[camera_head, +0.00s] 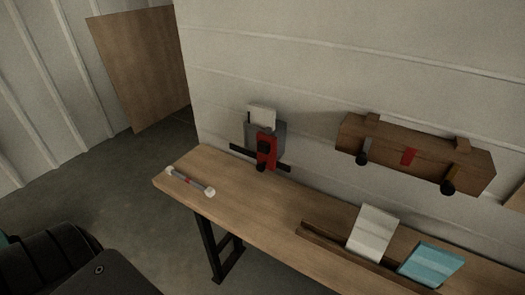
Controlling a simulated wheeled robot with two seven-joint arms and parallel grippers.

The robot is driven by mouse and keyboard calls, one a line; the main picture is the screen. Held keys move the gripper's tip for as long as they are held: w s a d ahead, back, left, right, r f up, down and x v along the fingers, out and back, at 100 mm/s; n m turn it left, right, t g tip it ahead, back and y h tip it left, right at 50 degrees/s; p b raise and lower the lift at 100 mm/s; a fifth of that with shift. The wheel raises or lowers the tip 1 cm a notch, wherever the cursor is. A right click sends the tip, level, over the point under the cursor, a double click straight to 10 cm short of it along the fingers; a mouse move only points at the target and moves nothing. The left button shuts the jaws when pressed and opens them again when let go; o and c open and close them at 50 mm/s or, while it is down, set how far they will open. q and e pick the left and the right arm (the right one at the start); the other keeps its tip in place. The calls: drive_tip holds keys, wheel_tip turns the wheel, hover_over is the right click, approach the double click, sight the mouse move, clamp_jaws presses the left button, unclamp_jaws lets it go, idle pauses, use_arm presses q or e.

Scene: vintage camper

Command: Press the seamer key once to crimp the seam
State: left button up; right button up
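A device that appears to be the seamer (280,141) stands at the back edge of the wooden bench, against the white wall. It has a grey body, a pale block on top, a red front part (271,150) with black pieces, and a long dark bar across its base. Which piece is the key is too small to tell. Neither of my grippers shows. Dark parts of my own body fill the lower left corner, well apart from the seamer.
The bench (262,205) carries a white-ended rod (189,181) at its left end. A wooden rack (325,243) with a pale card (372,233) and a blue card (431,263) lies to the right. A wooden wall box (385,151) hangs above. Bench space before the seamer is clear.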

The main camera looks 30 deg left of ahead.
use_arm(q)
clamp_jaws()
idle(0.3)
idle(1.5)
